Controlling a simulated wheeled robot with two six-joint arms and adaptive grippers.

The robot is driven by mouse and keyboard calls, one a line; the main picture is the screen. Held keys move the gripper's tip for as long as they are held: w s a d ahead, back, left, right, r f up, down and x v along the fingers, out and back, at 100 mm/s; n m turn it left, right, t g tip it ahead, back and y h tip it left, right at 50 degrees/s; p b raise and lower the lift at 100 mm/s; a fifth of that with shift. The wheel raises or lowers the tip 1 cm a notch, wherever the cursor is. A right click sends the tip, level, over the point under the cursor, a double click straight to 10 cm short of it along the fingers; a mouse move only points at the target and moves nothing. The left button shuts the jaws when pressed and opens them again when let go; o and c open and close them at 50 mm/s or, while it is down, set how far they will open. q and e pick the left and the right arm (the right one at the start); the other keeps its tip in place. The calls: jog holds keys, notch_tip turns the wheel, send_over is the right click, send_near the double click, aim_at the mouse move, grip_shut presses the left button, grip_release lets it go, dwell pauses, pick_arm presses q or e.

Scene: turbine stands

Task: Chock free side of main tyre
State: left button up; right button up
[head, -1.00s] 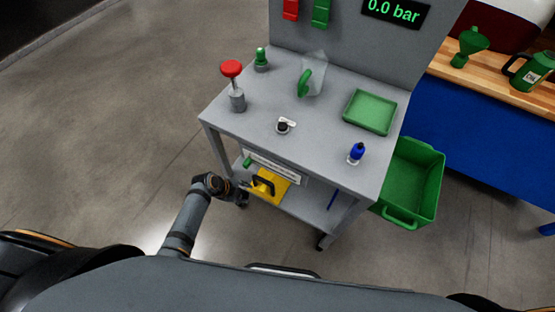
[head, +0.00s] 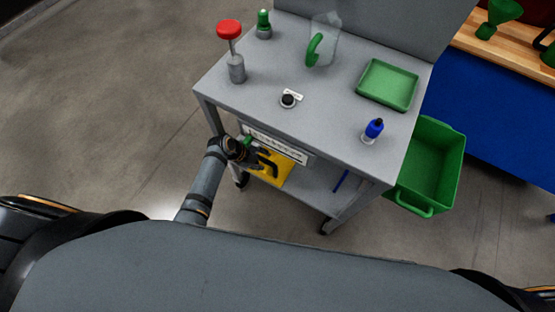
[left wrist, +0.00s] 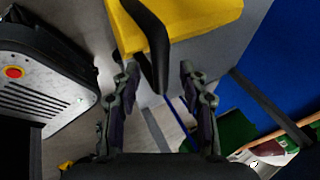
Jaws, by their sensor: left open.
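A yellow chock (head: 268,172) with a black handle (head: 267,158) rests on the lower shelf of the grey cart. In the left wrist view the chock (left wrist: 190,22) is at the top, and its handle (left wrist: 152,45) comes down towards the space between my fingers. My left gripper (head: 256,156) is at the chock's left side in the head view. In the left wrist view the gripper (left wrist: 158,72) is open, with a finger on either side of the handle's lower end. I cannot tell whether it touches. The tyre is not recognisable in any view. My right gripper is not in view.
The cart's top (head: 330,110) overhangs the shelf (head: 310,192). It carries a red-topped plunger (head: 229,30), a green tray (head: 388,84) and a blue bottle (head: 373,130). A green bin (head: 432,165) stands at the cart's right. Floor (head: 110,110) is clear on the left.

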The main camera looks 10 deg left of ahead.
pick_arm(q)
jog(key=shift+b+x, duration=0.3)
jog(key=shift+x, duration=0.5)
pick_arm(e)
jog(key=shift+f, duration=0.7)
pick_arm(q)
jog(key=shift+r, duration=0.1)
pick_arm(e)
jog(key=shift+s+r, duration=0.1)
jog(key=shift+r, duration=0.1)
pick_arm(q)
grip_shut()
